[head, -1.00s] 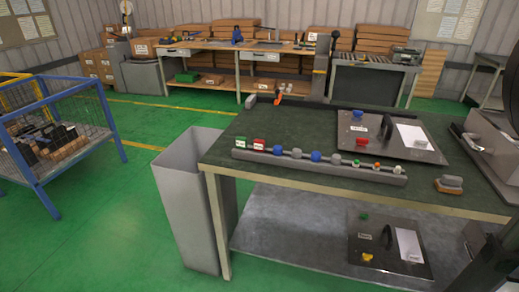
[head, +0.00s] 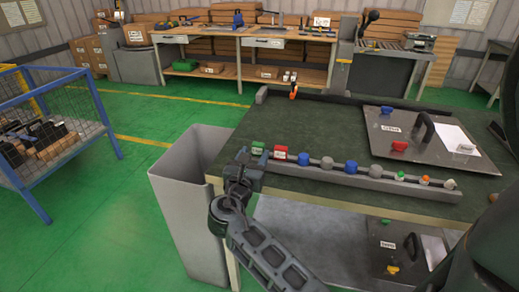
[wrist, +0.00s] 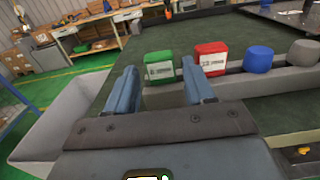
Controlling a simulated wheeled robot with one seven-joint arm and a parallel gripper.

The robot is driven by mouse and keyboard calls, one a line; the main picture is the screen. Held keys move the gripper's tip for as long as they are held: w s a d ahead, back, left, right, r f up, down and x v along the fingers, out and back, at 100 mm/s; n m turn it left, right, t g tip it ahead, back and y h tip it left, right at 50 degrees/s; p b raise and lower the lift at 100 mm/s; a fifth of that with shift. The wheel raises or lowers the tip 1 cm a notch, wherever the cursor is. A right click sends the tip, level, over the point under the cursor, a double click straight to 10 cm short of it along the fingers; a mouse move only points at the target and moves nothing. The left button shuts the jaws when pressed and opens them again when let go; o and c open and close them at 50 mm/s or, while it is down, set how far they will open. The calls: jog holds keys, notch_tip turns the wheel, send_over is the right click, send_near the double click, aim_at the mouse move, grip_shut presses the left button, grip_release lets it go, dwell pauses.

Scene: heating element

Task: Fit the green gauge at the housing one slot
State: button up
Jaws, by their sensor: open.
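The green gauge (head: 258,148), a small block with a white label, sits at the left end of the grey rack (head: 375,183) on the dark workbench. In the wrist view the green gauge (wrist: 158,66) stands upright just ahead, between the lines of my fingers. My gripper (head: 243,165) is at the bench's front left corner, beside the rack end. Its fingers (wrist: 160,78) are open and empty. A labelled panel (head: 470,135) with a black handle lies on the bench; another (head: 383,238) lies on the lower shelf. Their labels are too small to read, so I cannot tell which is housing one.
A red gauge (head: 280,153) stands close right of the green one, followed by several blue and grey knobs. A grey bin (head: 190,165) stands left of the bench. The bench surface behind the rack is mostly clear.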

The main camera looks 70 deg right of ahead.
aim_at(257, 150)
jog(key=shift+w+d+f+p, duration=0.1)
jog(key=shift+d+f+p, duration=0.05)
jog(key=shift+d, duration=1)
jog(key=shift+w+d+f+p, duration=0.1)
jog(key=shift+w+d+p, duration=0.05)
jog(key=shift+d, duration=1)
jog(key=shift+w+d+f+p, duration=0.1)
jog(key=shift+d+f+p, duration=0.05)
jog(key=shift+d, duration=1)
jog(key=c, duration=0.7)
